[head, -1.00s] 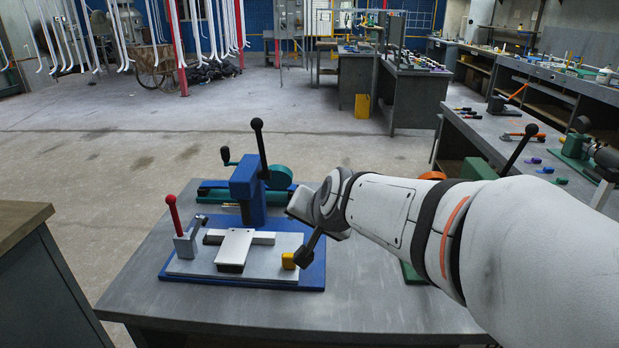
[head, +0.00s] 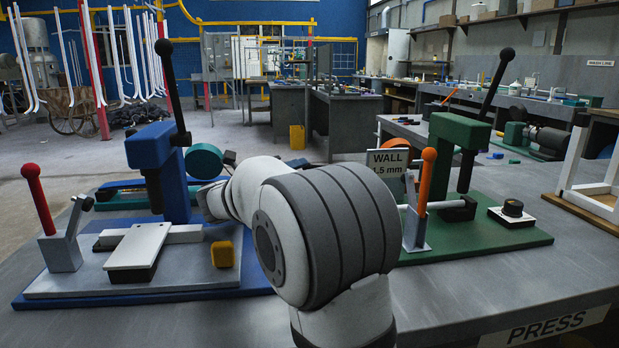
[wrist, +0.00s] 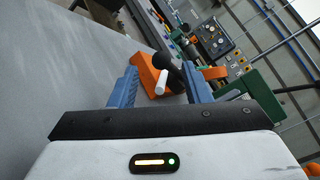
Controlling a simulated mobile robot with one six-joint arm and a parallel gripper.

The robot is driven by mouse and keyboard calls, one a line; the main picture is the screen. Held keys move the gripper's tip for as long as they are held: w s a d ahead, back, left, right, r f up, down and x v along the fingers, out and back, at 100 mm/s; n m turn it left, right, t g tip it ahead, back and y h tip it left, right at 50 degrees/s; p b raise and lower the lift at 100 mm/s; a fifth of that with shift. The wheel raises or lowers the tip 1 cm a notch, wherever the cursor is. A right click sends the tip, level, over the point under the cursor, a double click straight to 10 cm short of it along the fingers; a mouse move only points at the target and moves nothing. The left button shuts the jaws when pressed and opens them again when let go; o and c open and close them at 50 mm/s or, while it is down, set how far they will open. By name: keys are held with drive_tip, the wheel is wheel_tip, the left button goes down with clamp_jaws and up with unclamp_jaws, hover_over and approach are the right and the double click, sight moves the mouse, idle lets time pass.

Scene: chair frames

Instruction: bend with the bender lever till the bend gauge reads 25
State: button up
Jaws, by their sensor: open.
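In the wrist view, my gripper (wrist: 160,72) is open, its two blue fingers apart. Beyond and between the fingers is an orange block (wrist: 148,75) with a black rounded part (wrist: 168,62) and a white rod end (wrist: 160,82). I cannot tell whether this is the bender lever, or whether a finger touches it. In the head view, my arm hides the gripper. An orange round part (head: 404,150) shows behind the bench fixtures, partly covered by a sign. No bend gauge reading can be made out.
A blue press (head: 160,165) with a red-handled clamp (head: 38,195) stands left. A green press (head: 460,132) with an orange-handled clamp (head: 428,180) stands right. A sign (head: 388,160) reads WALL 1.5 mm. Tall black-knobbed levers rise from both presses.

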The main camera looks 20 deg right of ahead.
drive_tip(key=b+x, duration=0.1)
drive_tip(key=x, duration=0.6)
drive_tip(key=shift+d+b, duration=0.1)
drive_tip(key=shift+b, duration=0.25)
clamp_jaws()
